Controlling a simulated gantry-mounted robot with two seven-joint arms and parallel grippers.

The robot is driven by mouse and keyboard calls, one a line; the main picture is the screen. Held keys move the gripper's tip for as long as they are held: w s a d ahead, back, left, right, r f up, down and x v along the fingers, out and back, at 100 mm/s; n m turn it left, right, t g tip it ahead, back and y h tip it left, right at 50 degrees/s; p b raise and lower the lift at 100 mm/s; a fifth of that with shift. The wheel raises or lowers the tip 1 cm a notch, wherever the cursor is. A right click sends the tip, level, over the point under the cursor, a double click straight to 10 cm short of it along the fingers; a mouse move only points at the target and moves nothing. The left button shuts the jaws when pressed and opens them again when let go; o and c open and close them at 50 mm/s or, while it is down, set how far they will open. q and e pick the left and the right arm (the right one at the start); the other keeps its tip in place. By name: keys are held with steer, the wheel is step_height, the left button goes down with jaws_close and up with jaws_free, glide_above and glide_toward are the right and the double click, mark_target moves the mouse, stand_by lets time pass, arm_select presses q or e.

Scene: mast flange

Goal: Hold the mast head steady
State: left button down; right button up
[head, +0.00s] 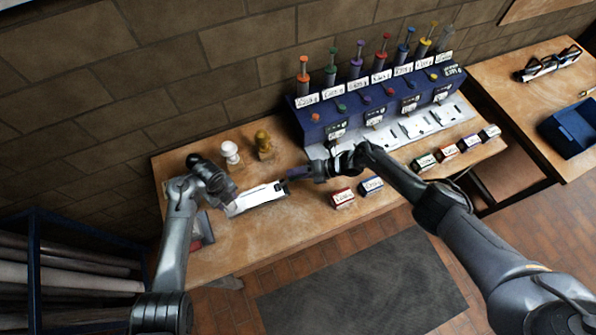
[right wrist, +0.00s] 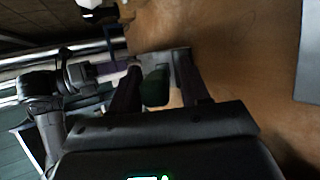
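A long white piece (head: 260,198) with dark markings lies along the bench's left half in the head view; I take it for the mast. My left gripper (head: 229,207) is at its left end, and whether its fingers are shut on it is hidden. My right gripper (head: 296,173) is by the mast's right end. In the right wrist view its two fingers (right wrist: 160,88) stand apart, with a dark green block (right wrist: 155,87) between them. The block is close to the left finger, and a tan gap shows beside the right finger. No clear mast head can be told.
A blue rack (head: 310,133) with several coloured plungers stands at the back of the wooden bench (head: 265,238). White and yellow knobbed pieces (head: 230,152) (head: 263,143) stand behind the mast. Several small labelled blocks (head: 371,186) line the front edge. A blue bin (head: 570,130) is on the right table.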

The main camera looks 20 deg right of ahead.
steer(key=shift+o, duration=0.2)
steer(key=shift+w+r, duration=0.15)
steer(key=shift+d, duration=0.2)
steer(key=shift+d+r, duration=0.15)
steer(key=shift+d, duration=0.1)
steer(key=v, duration=1.1)
steer(key=shift+s, duration=0.25)
arm_select(q)
steer(key=shift+c, duration=2.4)
jaws_free()
steer(key=shift+r, duration=0.15)
